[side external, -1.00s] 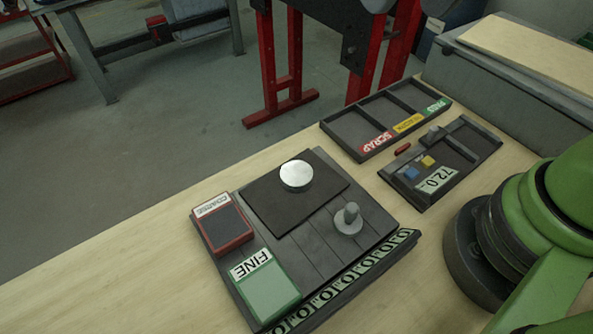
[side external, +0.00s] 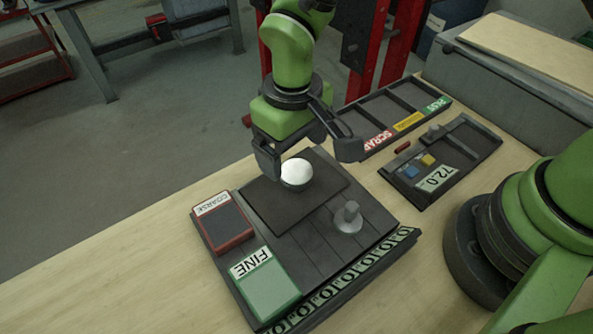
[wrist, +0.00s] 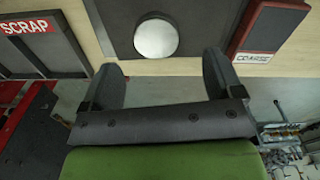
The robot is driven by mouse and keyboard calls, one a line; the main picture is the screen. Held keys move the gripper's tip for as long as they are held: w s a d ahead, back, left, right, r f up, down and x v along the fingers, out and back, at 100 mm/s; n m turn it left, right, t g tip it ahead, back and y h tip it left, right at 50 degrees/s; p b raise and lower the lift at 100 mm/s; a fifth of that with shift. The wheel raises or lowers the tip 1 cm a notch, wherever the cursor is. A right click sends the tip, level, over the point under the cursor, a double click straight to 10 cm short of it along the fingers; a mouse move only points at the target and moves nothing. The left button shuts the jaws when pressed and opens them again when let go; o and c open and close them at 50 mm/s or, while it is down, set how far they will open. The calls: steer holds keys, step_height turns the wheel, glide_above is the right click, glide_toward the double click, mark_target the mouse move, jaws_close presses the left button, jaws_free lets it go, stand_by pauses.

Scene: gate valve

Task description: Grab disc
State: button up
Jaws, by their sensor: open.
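The disc (side external: 297,173) is round, silvery and shiny, and sits on a dark square pad (side external: 270,208) on the black fixture board. My gripper (side external: 308,158) is open above and just behind the disc in the side view, its two dark fingers spread apart. In the wrist view the disc (wrist: 156,38) lies beyond the fingertips of the gripper (wrist: 162,62), roughly centred between them. Nothing is between the fingers, and they do not visibly touch the disc.
A red-framed COARSE block (side external: 222,223) and a green FINE block (side external: 265,285) stand left on the board. A grey knobbed piece (side external: 349,217) stands right of the pad.

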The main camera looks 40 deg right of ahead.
mark_target(296, 171)
steer(key=f, duration=0.5)
steer(key=shift+d+f, duration=0.15)
steer(key=shift+d, duration=0.1)
steer(key=shift+c, duration=0.2)
steer(key=c, duration=1.2)
